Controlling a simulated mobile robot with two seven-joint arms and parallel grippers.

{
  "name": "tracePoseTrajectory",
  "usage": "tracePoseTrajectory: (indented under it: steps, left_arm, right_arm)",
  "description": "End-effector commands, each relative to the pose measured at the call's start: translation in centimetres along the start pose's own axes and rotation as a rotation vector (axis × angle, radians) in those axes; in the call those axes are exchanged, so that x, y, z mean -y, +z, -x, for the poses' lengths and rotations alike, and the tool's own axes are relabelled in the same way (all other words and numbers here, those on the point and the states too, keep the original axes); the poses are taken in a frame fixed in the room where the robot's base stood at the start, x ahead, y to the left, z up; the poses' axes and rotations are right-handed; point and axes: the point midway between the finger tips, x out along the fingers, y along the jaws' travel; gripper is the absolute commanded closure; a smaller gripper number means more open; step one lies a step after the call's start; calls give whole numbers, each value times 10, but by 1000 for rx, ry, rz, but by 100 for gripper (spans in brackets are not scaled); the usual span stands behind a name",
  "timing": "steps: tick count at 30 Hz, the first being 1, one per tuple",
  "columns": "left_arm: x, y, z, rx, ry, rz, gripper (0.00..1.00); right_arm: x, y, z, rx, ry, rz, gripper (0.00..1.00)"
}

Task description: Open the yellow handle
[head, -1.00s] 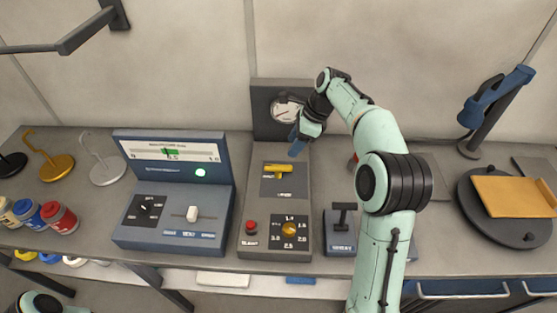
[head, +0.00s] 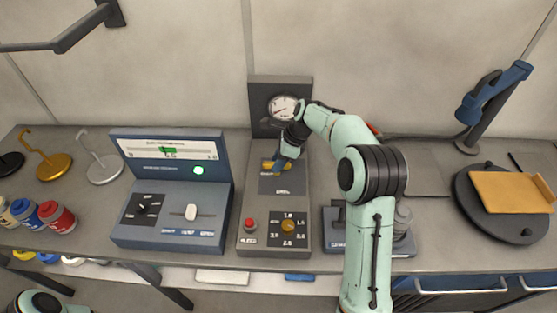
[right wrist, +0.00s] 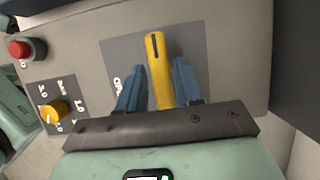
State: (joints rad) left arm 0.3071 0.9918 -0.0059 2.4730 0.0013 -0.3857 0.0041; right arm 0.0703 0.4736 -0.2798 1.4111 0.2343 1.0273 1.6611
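The yellow handle (head: 267,165) is on the dark plate of the grey control panel (head: 246,195), partly hidden by my right gripper in the head view. In the right wrist view the yellow handle (right wrist: 157,70) stands lengthwise between the two blue fingers of my right gripper (right wrist: 158,88). The fingers are apart, one on each side, with a gap visible at least on the left. My right gripper (head: 281,165) is over the handle in the head view. My left gripper is out of view; only part of my left arm shows at the bottom left.
The panel also has a red button (head: 249,224), a yellow dial (head: 288,226) and a gauge (head: 284,108) at its back. A blue console (head: 170,235) stands to the left. A dark switch box sits right, partly behind my arm. A round dark plate (head: 480,215) is farther right.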

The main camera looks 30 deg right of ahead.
Motion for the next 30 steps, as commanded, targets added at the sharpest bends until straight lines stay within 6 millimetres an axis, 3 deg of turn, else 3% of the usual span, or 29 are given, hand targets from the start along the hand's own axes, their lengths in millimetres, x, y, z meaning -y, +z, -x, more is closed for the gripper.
tracePoseTrajectory:
  steps: [1,3,17,30]
  left_arm:
    - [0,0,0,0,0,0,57]
    - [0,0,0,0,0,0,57]
    - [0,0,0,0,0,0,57]
    - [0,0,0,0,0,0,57]
  right_arm:
    - [0,0,0,0,0,0,84]
    - [0,0,0,0,0,0,100]
    - [1,0,0,0,32,77,100]
    - [4,1,0,0,172,417,100]
